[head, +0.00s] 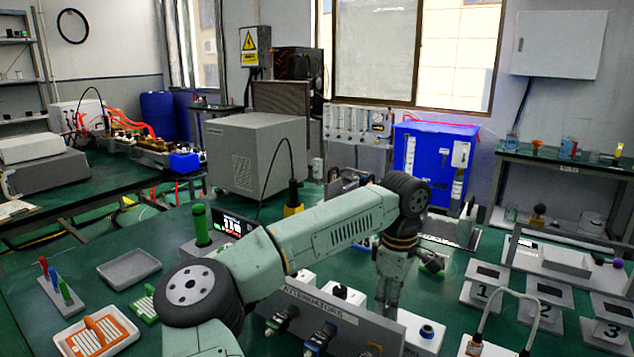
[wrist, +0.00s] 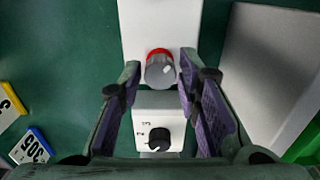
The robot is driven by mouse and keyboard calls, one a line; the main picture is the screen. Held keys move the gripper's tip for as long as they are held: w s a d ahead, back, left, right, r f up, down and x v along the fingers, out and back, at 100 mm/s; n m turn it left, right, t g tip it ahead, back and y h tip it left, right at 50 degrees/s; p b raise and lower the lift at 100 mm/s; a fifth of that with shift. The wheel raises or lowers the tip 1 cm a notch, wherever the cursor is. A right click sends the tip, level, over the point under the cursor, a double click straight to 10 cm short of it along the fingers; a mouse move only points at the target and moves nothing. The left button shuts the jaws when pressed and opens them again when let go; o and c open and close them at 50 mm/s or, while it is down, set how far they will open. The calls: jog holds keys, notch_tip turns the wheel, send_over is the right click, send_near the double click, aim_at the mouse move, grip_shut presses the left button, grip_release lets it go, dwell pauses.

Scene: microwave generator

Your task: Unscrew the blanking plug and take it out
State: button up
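A grey cylindrical cap with a red ring (wrist: 160,70), which looks like the blanking plug, stands on a white block (wrist: 160,25) in the wrist view. My gripper (wrist: 160,80) is open, with one purple-padded finger on each side of the cap. Gaps show between the cap and both fingers; I cannot tell how far down the fingertips reach. Just below the cap in the picture is a white box (wrist: 178,103) with a black dial marked with numbers. In the head view my gripper (head: 387,302) points down behind the panel lettered ATTENUATORS (head: 335,318); the cap is hidden there.
A grey flat-topped piece (wrist: 270,70) lies right of the white block. Number tags (wrist: 32,147) lie at lower left. In the head view, numbered stands (head: 540,297) are at right, a grey tray (head: 128,270) and an orange-filled tray (head: 120,347) at left.

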jog(key=shift+c, duration=0.3)
dwell(0.5)
grip_shut()
dwell(0.4)
jog(key=shift+r, duration=0.1)
jog(key=shift+r+p, duration=2.15)
jog(key=shift+r, duration=0.8)
